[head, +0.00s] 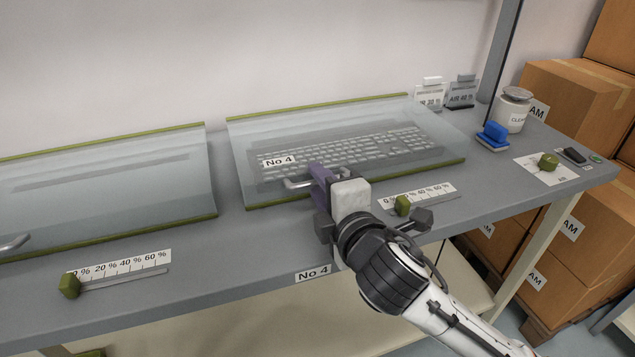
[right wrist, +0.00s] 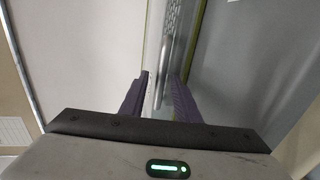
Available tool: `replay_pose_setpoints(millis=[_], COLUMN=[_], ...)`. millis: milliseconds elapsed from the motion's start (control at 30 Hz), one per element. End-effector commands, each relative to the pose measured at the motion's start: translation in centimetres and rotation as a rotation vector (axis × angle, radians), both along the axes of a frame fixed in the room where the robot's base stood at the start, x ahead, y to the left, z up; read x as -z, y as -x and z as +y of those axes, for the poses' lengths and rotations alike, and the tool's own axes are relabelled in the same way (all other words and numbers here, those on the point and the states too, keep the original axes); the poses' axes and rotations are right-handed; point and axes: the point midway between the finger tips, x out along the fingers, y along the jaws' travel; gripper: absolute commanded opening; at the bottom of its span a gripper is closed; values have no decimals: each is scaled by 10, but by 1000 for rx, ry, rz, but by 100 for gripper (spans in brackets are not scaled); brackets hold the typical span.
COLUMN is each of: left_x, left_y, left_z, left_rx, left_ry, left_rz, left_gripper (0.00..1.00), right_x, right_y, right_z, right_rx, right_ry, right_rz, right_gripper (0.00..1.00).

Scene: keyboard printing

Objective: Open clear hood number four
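Clear hood number four (head: 222,140) is a see-through cover with green edges, lying closed over a white keyboard (head: 350,152). Its "No 4" label (head: 279,161) is at the front left. Its metal handle (head: 298,184) is at the front edge. My right gripper (head: 318,184) is at this handle, its purple fingers hiding the handle's right part. In the right wrist view the two fingers (right wrist: 160,95) stand apart with the handle's bar (right wrist: 158,92) between them. I see no firm grip on it. My left gripper is not in view.
Another clear hood (head: 110,185) lies to the left. A slider with a green knob (head: 402,205) is close to my right gripper. A blue object (head: 492,134) and a white jar (head: 512,108) stand at the right. Cardboard boxes (head: 565,105) are stacked beyond the table.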

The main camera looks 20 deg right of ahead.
Motion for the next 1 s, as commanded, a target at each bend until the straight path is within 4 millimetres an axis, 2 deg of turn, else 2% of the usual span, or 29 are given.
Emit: replay_pose_setpoints(millis=[133, 433, 600, 867, 1000], left_x=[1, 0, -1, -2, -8], left_y=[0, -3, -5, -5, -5], left_z=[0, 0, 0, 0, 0], left_rx=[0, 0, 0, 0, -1], left_ry=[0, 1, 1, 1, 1], left_rz=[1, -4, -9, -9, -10], left_gripper=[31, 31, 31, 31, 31], right_x=[2, 3, 3, 2, -5], right_y=[-11, -13, -13, -13, -19], right_z=[0, 0, 0, 1, 4], right_rx=[0, -1, 0, -1, -7], right_ry=[-1, -1, -1, -1, -1], right_rz=[0, 1, 1, 1, -1], right_gripper=[29, 29, 0, 0, 0])
